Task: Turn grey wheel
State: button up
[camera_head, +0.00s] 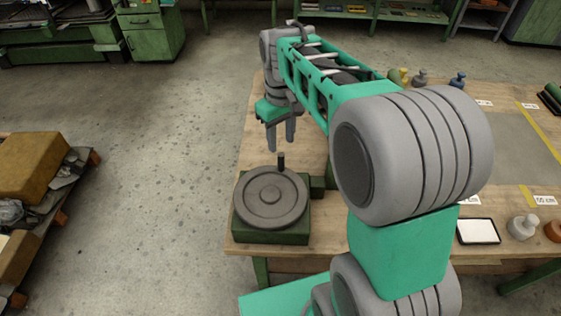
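The grey wheel (258,206) is a flat round disc with a raised hub. It lies face up on a dark green base (270,236) at the left front of the wooden table. A short dark handle peg (281,160) stands upright at the wheel's back rim. My gripper (281,148) points down just above and behind the peg. Its two grey fingers look spread with a gap between them and nothing held. The fingers appear apart from the peg, though the exact depth is hard to tell.
My arm crosses above the table and hides part of its middle. Small knobbed weights (420,78) stand at the table's back. A white tray (478,231) and another weight (522,227) are at the right front. Crates (32,165) stand on the floor to the left.

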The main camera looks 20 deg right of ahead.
aim_at(282, 152)
notch_tip(282, 152, down, 7)
jog(key=shift+f+p, duration=0.15)
jog(key=shift+p, duration=0.4)
jog(key=shift+c, duration=0.2)
grip_shut()
jog(key=shift+d, duration=0.1)
dwell(0.8)
